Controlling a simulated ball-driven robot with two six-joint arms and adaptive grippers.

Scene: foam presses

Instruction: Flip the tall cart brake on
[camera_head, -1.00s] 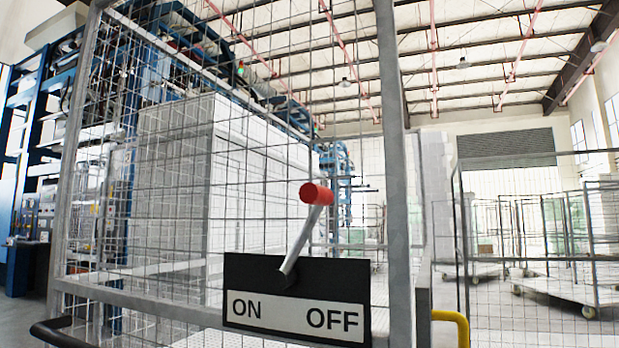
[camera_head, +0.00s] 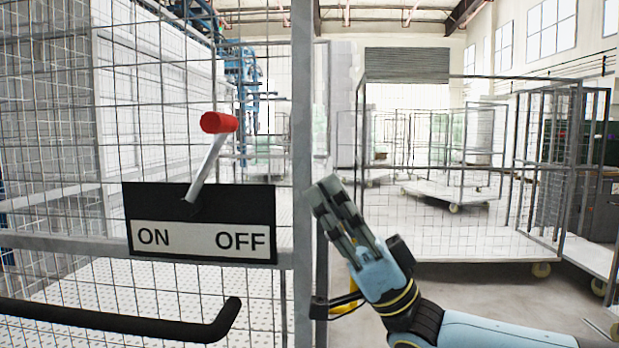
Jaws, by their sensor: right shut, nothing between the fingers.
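The brake lever (camera_head: 208,160) is a grey rod with a red knob (camera_head: 219,122) on top. It rises from a black and white plate (camera_head: 200,222) marked ON at left and OFF at right, and it tilts to the right, toward OFF. The plate is on the mesh side of the tall cart (camera_head: 303,150). My right gripper (camera_head: 326,190) is shut and empty, to the right of the plate near the cart's upright post. It is apart from the lever. My left gripper is not in view.
A black handle bar (camera_head: 130,318) runs below the plate at lower left. A yellow part (camera_head: 345,303) shows behind my right wrist. Wheeled mesh carts (camera_head: 450,190) stand at the right and back. Open floor lies between them and the tall cart.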

